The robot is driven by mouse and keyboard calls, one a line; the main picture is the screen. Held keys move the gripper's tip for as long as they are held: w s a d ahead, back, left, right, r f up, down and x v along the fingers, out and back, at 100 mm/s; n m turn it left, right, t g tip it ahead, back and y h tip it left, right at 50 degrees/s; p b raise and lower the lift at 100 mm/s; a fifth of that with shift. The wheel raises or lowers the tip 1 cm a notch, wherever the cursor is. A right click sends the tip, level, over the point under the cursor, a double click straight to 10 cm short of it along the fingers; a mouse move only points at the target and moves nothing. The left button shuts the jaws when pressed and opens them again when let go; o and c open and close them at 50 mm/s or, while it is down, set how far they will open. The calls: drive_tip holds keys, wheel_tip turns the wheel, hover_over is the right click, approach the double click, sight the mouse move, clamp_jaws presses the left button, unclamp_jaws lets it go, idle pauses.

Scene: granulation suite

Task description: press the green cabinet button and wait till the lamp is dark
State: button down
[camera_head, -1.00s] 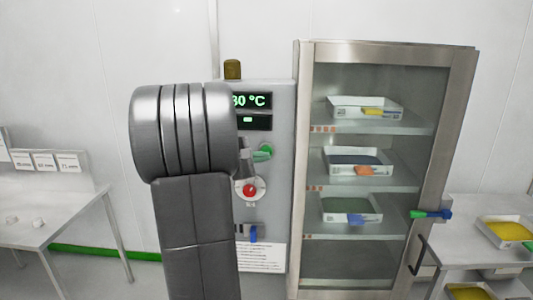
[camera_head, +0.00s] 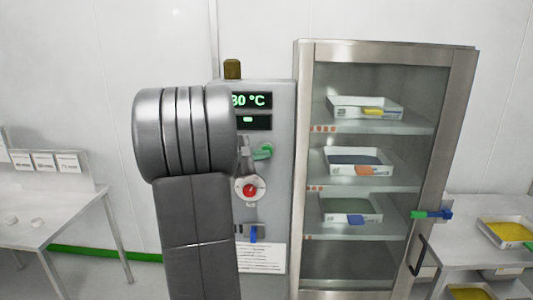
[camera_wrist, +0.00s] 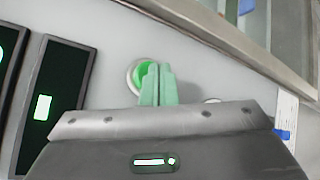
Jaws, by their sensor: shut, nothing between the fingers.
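The green button (camera_wrist: 142,76) sits in a pale ring on the grey control cabinet (camera_head: 279,112). In the wrist view, my gripper (camera_wrist: 158,68) has its pale green fingers closed together, with tips overlapping the button's right side; I cannot tell whether they touch it. In the head view, my gripper (camera_head: 264,152) is at the button's place and largely hides it. The lamp (camera_head: 232,69) on top of the cabinet is a dull amber-brown and looks unlit. The display (camera_head: 251,100) reads "30 °C" as far as it shows; my arm covers its left end.
Below the button are a red knob (camera_head: 250,189) on a pale disc and a blue switch (camera_head: 253,233). A glass-doored cabinet (camera_head: 303,180) with trays stands close on the right. Tables (camera_head: 75,212) stand at far left and right.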

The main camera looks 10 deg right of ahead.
drive_tip(key=shift+w+d, duration=0.15)
drive_tip(key=shift+w, duration=0.2)
idle(0.3)
idle(0.4)
drive_tip(key=shift+s+a+b, duration=0.25)
drive_tip(key=shift+s+b, duration=0.4)
drive_tip(key=shift+s, duration=0.25)
drive_tip(key=s, duration=0.1)
drive_tip(key=s+a+b, duration=0.1)
drive_tip(key=s, duration=0.1)
drive_tip(key=s+b, duration=0.1)
drive_tip(key=shift+s+a, duration=0.25)
drive_tip(key=shift+s, duration=0.15)
drive_tip(key=shift+w+d, duration=0.1)
drive_tip(key=shift+w, duration=0.05)
